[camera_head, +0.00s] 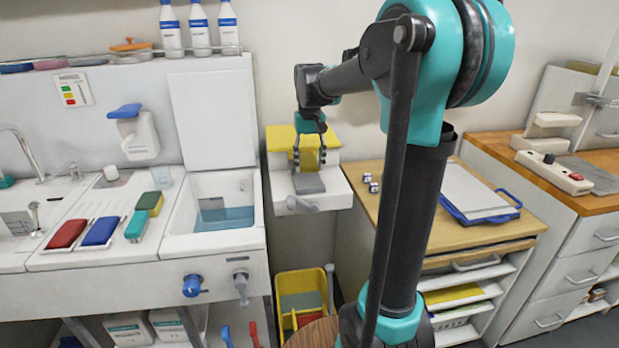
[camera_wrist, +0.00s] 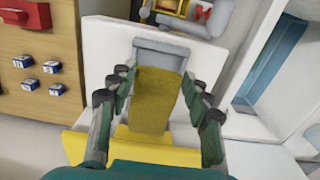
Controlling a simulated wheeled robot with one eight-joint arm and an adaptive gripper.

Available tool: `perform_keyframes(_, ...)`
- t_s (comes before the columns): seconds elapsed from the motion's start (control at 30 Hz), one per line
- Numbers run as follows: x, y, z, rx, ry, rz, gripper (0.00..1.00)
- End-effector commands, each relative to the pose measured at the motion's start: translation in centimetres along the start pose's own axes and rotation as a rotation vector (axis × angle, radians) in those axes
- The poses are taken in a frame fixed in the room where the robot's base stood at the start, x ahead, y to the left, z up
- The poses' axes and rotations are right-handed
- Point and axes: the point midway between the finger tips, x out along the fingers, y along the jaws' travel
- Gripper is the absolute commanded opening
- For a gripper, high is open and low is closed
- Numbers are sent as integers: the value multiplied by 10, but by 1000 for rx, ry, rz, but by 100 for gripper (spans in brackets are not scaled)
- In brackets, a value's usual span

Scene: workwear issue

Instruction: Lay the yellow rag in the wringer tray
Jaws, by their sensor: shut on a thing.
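My gripper (camera_head: 310,152) is shut on the yellow rag (camera_head: 308,160), which hangs between the two fingers. In the wrist view the rag (camera_wrist: 157,100) is a flat, dull yellow strip between my gripper's fingers (camera_wrist: 158,90). Behind it is a grey tray surface (camera_wrist: 165,54) on a white unit, probably the wringer tray; it also shows in the head view (camera_head: 308,184). The rag is over this unit and covers part of the grey surface. I cannot tell whether the rag's lower edge touches it. A bright yellow panel (camera_head: 281,138) is at the unit's back.
A sink basin (camera_head: 222,190) is left of the unit. Red (camera_head: 67,233), blue (camera_head: 99,231) and green pads lie farther left. A wooden-topped cabinet (camera_head: 372,205) with small boxes stands right. A yellow bucket (camera_head: 284,282) is below on the floor.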

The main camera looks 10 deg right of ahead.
Motion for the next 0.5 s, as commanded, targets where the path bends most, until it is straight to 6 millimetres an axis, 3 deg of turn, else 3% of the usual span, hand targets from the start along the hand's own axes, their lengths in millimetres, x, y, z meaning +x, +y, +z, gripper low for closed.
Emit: perform_keyframes(0.5, 52, 0, 0, 0, 0, 0, 16)
